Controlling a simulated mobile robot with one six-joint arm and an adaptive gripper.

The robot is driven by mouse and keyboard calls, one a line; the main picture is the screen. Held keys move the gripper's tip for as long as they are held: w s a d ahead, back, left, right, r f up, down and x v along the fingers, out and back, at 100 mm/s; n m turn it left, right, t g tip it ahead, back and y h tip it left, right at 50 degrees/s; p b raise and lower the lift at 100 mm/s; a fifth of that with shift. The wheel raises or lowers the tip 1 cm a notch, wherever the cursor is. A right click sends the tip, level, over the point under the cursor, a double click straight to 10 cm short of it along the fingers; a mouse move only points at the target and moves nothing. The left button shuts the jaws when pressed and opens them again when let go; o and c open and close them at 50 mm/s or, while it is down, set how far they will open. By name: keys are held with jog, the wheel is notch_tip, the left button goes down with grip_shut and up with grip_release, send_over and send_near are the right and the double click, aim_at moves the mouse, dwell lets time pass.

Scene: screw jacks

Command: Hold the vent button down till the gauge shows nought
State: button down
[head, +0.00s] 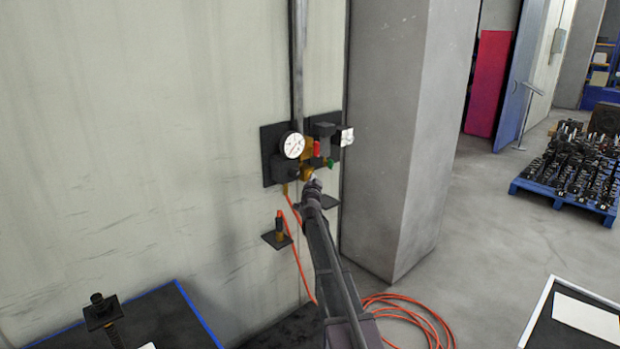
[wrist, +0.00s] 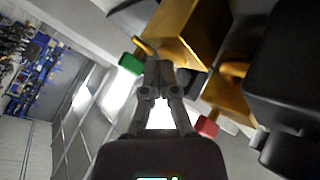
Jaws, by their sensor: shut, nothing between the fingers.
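A round white gauge (head: 292,145) with a red needle sits on a dark panel on the wall; its reading is too small to make out. Beside it are brass fittings (head: 307,172), a red part (head: 316,148) and a green part (head: 330,163). In the wrist view I see the brass block (wrist: 190,30), green part (wrist: 130,63) and red part (wrist: 207,127). Which part is the vent button, I cannot tell. My gripper (head: 314,180) is shut and empty, its fingertips (wrist: 160,66) close by the brass block. Whether they touch anything is unclear.
An orange hose (head: 405,305) hangs from the panel and coils on the floor. A small wall shelf (head: 277,240) holds a dark upright part below the panel. A grey pillar (head: 400,140) stands close on the right. A dark table lies front left.

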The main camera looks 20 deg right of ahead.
jog(key=shift+s, duration=0.15)
dwell(0.6)
jog(key=shift+s+d, duration=0.3)
jog(key=shift+s, duration=0.45)
jog(key=shift+s, duration=0.1)
jog(key=s, duration=0.1)
jog(key=s+d, duration=0.1)
jog(key=s, duration=0.2)
jog(key=shift+s+d, duration=0.25)
jog(key=shift+d, duration=0.15)
dwell(0.5)
jog(key=shift+a+f, duration=0.1)
